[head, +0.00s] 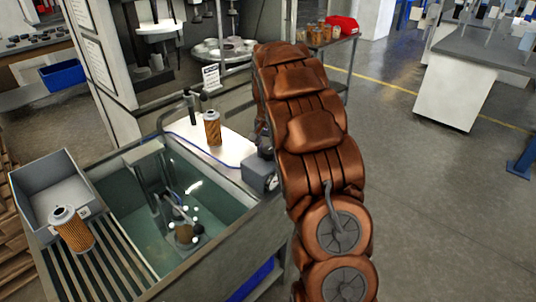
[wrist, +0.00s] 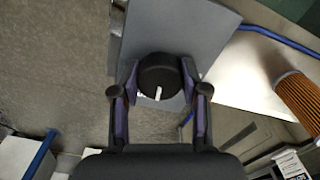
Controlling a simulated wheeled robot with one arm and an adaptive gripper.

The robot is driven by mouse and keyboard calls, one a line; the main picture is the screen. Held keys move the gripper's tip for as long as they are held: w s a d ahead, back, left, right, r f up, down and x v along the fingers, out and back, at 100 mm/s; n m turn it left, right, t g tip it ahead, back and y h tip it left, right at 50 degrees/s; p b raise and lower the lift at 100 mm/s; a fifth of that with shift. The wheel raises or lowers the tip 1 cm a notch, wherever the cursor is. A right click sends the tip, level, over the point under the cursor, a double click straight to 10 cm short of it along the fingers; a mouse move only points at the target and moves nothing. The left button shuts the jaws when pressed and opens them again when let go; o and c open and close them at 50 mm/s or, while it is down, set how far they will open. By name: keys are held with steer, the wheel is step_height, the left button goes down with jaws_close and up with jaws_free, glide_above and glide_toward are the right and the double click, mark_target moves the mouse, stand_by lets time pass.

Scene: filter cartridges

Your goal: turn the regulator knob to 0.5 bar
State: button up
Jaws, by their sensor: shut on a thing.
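The regulator knob (wrist: 160,72) is round and black, with a white pointer mark that points toward the bottom of the wrist view. It sits on a grey box (wrist: 205,32), which also shows in the head view (head: 259,175) at the tank's right corner. My gripper (wrist: 159,82) has one finger on each side of the knob and is shut on it. In the head view my arm hides the knob and most of the gripper. I cannot read any scale or pressure figures around the knob.
A filter cartridge (head: 212,129) stands on the pale bench top (head: 190,136) beside the box. A water tank (head: 120,195) holds another cartridge (head: 184,232). A grey bin (head: 45,182) with a cartridge (head: 73,230) by it is at left.

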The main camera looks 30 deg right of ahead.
mark_target(268, 150)
steer(key=shift+m, duration=0.9)
steer(key=o, duration=1.1)
steer(key=shift+o, duration=0.2)
steer(key=shift+r, duration=0.1)
step_height(268, 150, up, 12)
